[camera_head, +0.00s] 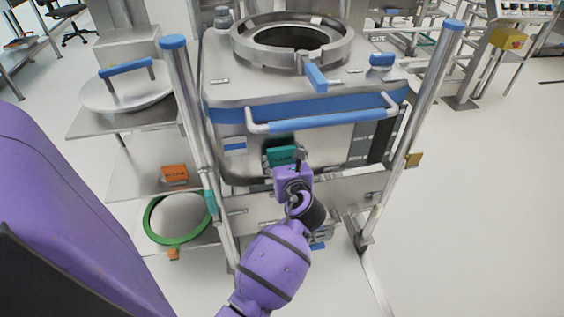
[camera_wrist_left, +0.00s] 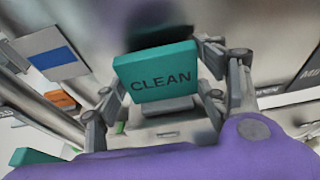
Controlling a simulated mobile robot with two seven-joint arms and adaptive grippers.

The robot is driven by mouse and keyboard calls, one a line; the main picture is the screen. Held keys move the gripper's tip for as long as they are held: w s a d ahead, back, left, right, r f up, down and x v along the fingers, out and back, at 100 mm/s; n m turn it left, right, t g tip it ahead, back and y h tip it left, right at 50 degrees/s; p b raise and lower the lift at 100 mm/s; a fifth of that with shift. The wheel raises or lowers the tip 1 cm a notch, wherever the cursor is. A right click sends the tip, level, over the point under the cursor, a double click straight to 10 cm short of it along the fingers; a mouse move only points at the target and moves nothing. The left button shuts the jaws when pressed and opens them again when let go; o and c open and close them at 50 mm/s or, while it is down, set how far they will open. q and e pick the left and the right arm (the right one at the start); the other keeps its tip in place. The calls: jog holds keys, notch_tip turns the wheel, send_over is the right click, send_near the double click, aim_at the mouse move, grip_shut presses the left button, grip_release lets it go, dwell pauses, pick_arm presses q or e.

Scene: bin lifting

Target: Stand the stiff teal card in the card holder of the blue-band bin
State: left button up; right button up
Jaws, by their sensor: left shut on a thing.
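The teal card (camera_head: 287,154), lettered CLEAN in the left wrist view (camera_wrist_left: 157,73), stands roughly upright between the fingers of my left gripper (camera_head: 291,166). The gripper is shut on it, with finger links at both sides of the card in the left wrist view. The blue-band bin (camera_head: 225,70) is a steel vessel with a blue band (camera_head: 232,112) around its front. The card is in front of the bin's lower front face. A dark green strip shows just above and behind the card. I cannot tell whether the card touches the holder. My right gripper is not in view.
A blue handle bar (camera_head: 330,120) crosses above the card. Steel posts with blue caps (camera_head: 173,42) flank the bin. Left shelves hold a round lid (camera_head: 125,90), an orange card (camera_head: 174,174) and a green ring (camera_head: 152,222).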

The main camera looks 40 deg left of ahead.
pick_arm(q)
jog(key=shift+f, duration=0.1)
jog(key=shift+w, duration=0.1)
jog(key=shift+d, duration=0.1)
jog(key=o, duration=1.3)
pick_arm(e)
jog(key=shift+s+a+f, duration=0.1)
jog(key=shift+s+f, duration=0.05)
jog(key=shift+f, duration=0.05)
